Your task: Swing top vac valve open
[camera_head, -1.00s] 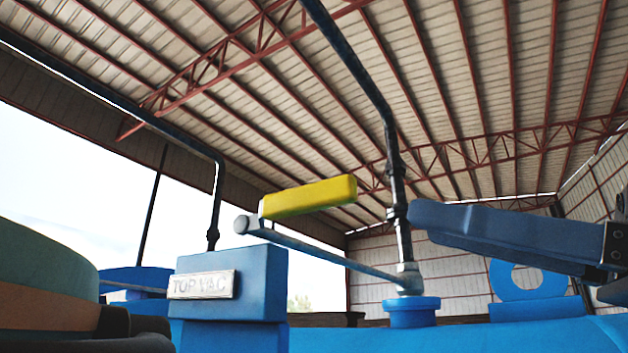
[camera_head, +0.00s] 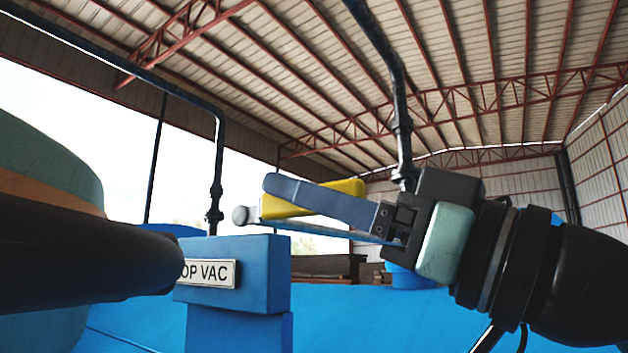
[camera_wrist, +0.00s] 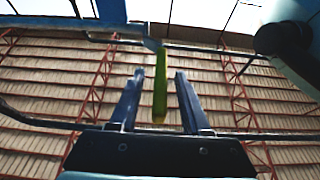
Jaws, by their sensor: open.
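The top vac valve has a long lever with a yellow handle (camera_head: 345,187) at its side, above the blue block with the "TOP VAC" plate (camera_head: 210,273). The metal lever (camera_head: 330,231) runs from its round end at the left toward the pipe. In the head view my gripper (camera_head: 275,186) overlaps the yellow handle and hides part of it. In the wrist view the yellow-green handle (camera_wrist: 160,88) stands edge-on between my two open fingers (camera_wrist: 156,82), with a gap on each side. The valve body at the pipe is mostly hidden behind my gripper.
A dark vertical pipe (camera_head: 403,130) rises behind my gripper. Another dark pipe (camera_head: 216,165) stands behind the sign block. The blue vessel top (camera_head: 370,315) lies below. The space above the handle looks free up to the roof.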

